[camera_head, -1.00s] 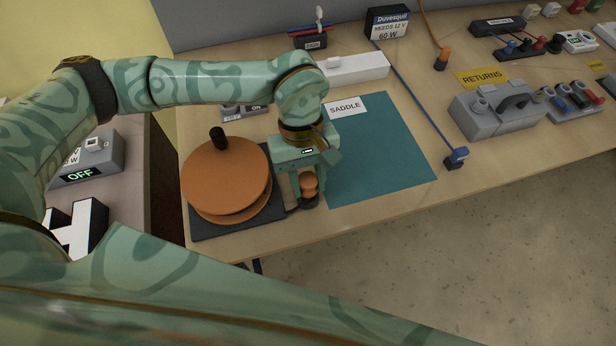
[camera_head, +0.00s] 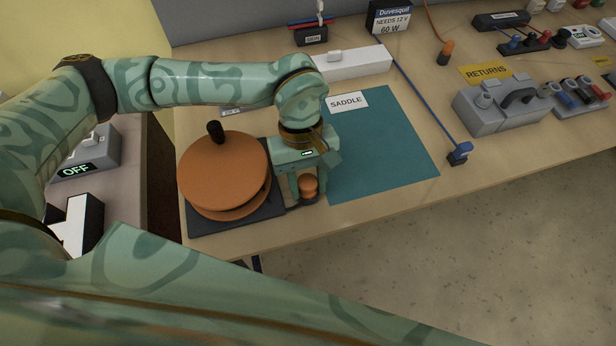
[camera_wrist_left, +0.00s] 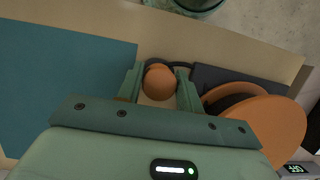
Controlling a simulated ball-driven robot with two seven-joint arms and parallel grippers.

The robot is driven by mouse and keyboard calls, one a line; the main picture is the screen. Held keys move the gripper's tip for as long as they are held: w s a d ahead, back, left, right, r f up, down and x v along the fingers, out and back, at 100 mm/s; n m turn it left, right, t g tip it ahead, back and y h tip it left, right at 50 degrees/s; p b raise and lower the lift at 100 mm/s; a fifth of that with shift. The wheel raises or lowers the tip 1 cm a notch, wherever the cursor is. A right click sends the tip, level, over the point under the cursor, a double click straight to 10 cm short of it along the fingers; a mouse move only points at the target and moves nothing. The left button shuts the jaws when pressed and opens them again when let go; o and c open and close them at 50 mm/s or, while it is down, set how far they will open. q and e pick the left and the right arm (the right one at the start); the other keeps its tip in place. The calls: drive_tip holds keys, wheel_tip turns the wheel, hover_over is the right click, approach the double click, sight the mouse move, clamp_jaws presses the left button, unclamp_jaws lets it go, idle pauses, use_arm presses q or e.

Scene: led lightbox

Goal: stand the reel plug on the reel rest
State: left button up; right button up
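The orange reel plug (camera_head: 308,186) is upright beside the right edge of the reel's dark base. A dark piece shows around its foot; I cannot tell whether this is the reel rest. My left gripper (camera_head: 304,190) is over the plug, pointing down, one finger on each side. The wrist view shows the plug's rounded orange top (camera_wrist_left: 159,82) between the two fingers (camera_wrist_left: 159,90), with narrow gaps at its sides. The fingers look open. The orange cable reel (camera_head: 222,168) with a black knob stands on its dark base (camera_head: 235,222). My right gripper is out of view.
A teal mat (camera_head: 385,150) with a SADDLE card (camera_head: 347,101) lies just right of the gripper. A white power strip (camera_head: 350,64) is behind it. A blue plug (camera_head: 459,153) on a cord stands at the mat's right. A grey case (camera_head: 500,108) stands farther right.

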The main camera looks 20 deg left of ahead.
use_arm(q)
drive_tip(key=o, duration=0.3)
drive_tip(key=shift+p+v, duration=1.9)
drive_tip(key=shift+v, duration=2.15)
